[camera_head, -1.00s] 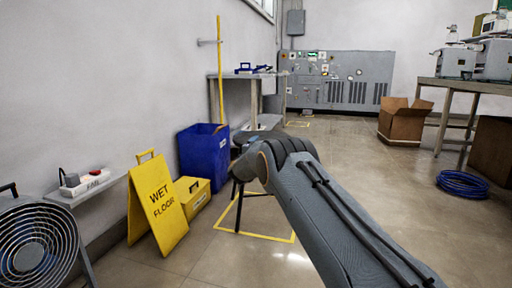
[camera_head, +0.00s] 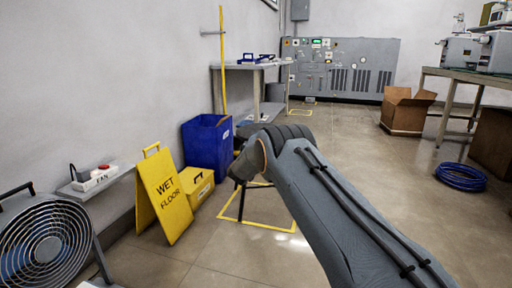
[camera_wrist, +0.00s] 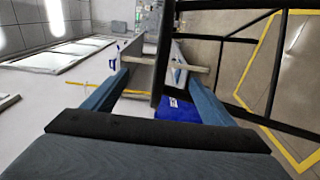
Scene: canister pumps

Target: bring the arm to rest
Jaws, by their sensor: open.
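My arm (camera_head: 325,205) reaches up and forward from the lower right in the head view, bent at its far end. My gripper is hidden behind it there. In the wrist view my gripper (camera_wrist: 152,82) shows as two blue-grey fingers set wide apart. Nothing is clearly held between them. A pale thin bar crosses the view between the fingers; I cannot tell how far off it is. A black frame (camera_wrist: 240,39) fills the upper right of the wrist view, close to the right finger.
At left stand a fan (camera_head: 45,240), a yellow wet floor sign (camera_head: 166,196), a yellow box (camera_head: 199,188) and a blue bin (camera_head: 207,145). A cardboard box (camera_head: 406,110) and a blue coil (camera_head: 461,177) lie at right.

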